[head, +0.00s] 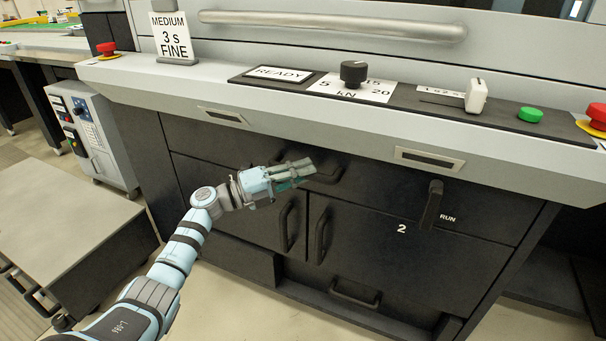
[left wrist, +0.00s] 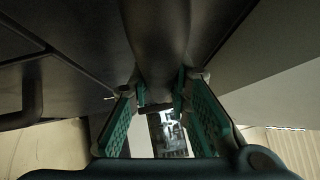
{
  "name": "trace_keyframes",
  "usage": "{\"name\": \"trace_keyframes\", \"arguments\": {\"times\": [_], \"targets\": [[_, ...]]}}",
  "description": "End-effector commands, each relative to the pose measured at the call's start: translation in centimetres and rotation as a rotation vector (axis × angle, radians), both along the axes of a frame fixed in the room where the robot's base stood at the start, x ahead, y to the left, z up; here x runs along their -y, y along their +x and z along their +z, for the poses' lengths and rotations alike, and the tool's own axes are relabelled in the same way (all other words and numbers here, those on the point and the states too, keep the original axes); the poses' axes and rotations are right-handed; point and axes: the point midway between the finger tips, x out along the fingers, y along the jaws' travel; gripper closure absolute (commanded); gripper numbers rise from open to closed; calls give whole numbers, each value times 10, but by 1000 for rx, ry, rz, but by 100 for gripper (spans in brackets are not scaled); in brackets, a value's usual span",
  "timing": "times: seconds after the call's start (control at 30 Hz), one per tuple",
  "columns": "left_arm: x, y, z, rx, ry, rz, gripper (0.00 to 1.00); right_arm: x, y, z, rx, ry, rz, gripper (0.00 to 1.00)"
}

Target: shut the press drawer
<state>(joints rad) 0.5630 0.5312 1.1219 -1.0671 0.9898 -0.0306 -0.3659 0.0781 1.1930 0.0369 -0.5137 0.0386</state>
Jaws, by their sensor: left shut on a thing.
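The press drawer (head: 375,182) is the wide dark front under the press's light ledge. Its bar handle (head: 329,178) is partly hidden by my left gripper (head: 304,172). My left gripper is shut on this handle. In the left wrist view a dark bar (left wrist: 157,45) runs between the green-padded fingers of my left gripper (left wrist: 155,110). The drawer front looks about level with the doors below it; I cannot tell whether it stands slightly out. My right gripper is not in view.
Two doors with upright handles (head: 287,227) sit below the drawer, with a low handle (head: 355,294) beneath. A RUN lever (head: 431,205) sticks out on the right. The ledge above carries a knob (head: 353,74), a green button (head: 530,115) and red buttons. A grey platform (head: 58,222) stands left.

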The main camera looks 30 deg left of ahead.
Motion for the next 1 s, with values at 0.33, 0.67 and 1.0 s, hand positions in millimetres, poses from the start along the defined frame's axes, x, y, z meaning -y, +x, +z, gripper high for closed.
{"name": "trace_keyframes", "arguments": {"times": [0.33,0.67,1.0], "targets": [[-3,1,2,4,-1,8,62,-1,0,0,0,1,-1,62],[-19,-16,-3,0,1,7,62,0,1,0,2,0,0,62],[-76,-76,-15,-1,2,5,62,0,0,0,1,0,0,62]]}}
